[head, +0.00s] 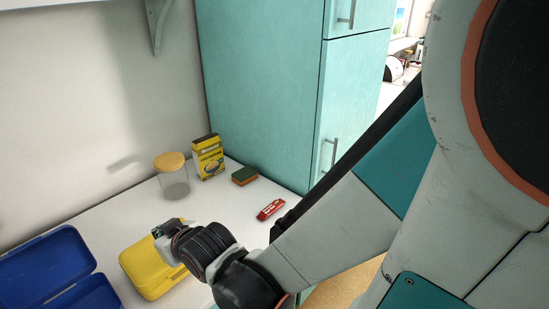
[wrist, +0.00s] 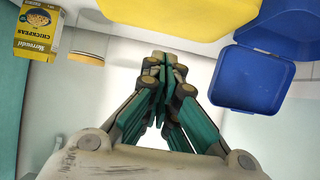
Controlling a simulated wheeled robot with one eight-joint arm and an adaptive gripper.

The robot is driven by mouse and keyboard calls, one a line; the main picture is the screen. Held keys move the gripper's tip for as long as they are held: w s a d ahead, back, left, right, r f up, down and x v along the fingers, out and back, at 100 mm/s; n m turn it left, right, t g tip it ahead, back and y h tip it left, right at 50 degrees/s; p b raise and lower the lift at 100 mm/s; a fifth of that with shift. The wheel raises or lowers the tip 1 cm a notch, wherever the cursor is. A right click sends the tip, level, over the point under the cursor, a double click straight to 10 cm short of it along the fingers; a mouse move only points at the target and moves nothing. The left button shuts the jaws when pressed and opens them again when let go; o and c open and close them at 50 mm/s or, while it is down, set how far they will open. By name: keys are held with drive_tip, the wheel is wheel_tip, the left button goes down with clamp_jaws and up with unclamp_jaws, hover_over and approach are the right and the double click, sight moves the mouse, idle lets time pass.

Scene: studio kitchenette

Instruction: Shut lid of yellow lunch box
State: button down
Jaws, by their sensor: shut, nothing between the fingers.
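The yellow lunch box (head: 146,268) stands on the counter in the lower left of the head view. Its lid looks down over the box, but my arm hides its right part, so I cannot tell whether it is fully shut. My gripper (head: 163,236) is at the back edge of the box, with its fingers closed together and empty. I cannot tell whether it touches the lid. In the wrist view, part of the yellow lunch box (wrist: 195,12) shows at the top, beyond the closed fingertips of my gripper (wrist: 165,62).
An open blue lunch box (head: 45,262) stands left of the yellow one. A lidded glass jar (head: 174,184), a yellow chickpea box (head: 208,158), a sponge (head: 244,176) and a red item (head: 270,209) stand behind.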

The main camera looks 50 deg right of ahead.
sight(179, 270)
drive_tip(key=shift+s+f+b, duration=0.8)
drive_tip(key=shift+f+b, duration=0.55)
drive_tip(key=shift+f, duration=0.3)
drive_tip(key=shift+s+f+b, duration=0.75)
drive_tip(key=shift+f+b, duration=0.55)
drive_tip(key=shift+f, duration=0.4)
drive_tip(key=shift+s+f+b, duration=0.8)
drive_tip(key=shift+f+b, duration=0.55)
drive_tip(key=shift+f, duration=0.3)
drive_tip(key=shift+r, duration=0.1)
